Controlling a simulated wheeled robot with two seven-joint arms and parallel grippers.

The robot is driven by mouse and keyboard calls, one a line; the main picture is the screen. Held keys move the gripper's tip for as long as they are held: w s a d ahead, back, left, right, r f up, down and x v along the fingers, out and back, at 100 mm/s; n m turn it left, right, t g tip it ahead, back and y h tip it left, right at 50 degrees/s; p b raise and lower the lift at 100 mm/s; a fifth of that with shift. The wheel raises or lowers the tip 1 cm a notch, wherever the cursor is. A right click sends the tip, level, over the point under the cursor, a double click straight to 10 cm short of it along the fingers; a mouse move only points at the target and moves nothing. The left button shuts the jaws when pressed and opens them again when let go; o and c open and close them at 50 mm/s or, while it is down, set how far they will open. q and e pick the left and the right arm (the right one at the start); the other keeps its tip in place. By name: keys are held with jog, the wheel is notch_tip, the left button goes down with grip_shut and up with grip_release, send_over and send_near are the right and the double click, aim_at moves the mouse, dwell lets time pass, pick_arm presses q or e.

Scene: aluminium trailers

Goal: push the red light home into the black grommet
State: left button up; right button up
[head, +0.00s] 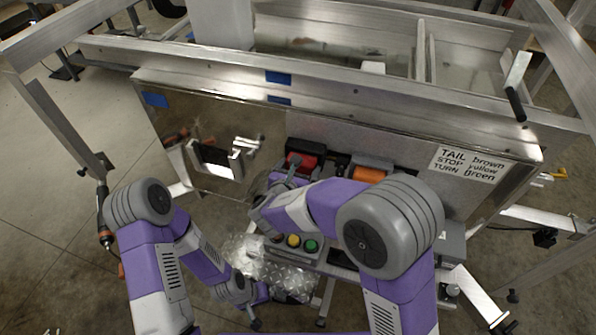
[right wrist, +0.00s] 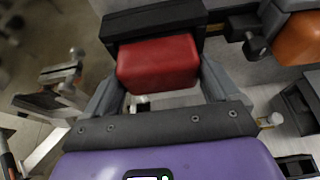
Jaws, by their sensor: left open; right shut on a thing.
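The red light (right wrist: 158,64) is a rounded red block between the two fingers of my right gripper (right wrist: 160,85). Its far side meets the black grommet (right wrist: 150,20), and most of the red body stands out in front of it. How deep it sits is hidden. In the head view the red light (head: 303,161) shows at the panel, partly covered by my right gripper (head: 288,174).
A metal bracket (head: 243,150) stands at the panel's left.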

jog(key=shift+w+d, duration=0.15)
jog(key=shift+w, duration=0.25)
jog(key=o, duration=0.9)
jog(key=shift+c, duration=0.2)
jog(key=p+v, duration=0.1)
jog(key=v, duration=0.6)
jog(key=shift+s+p, duration=0.3)
jog(key=shift+p, duration=0.05)
jog(key=shift+r, duration=0.1)
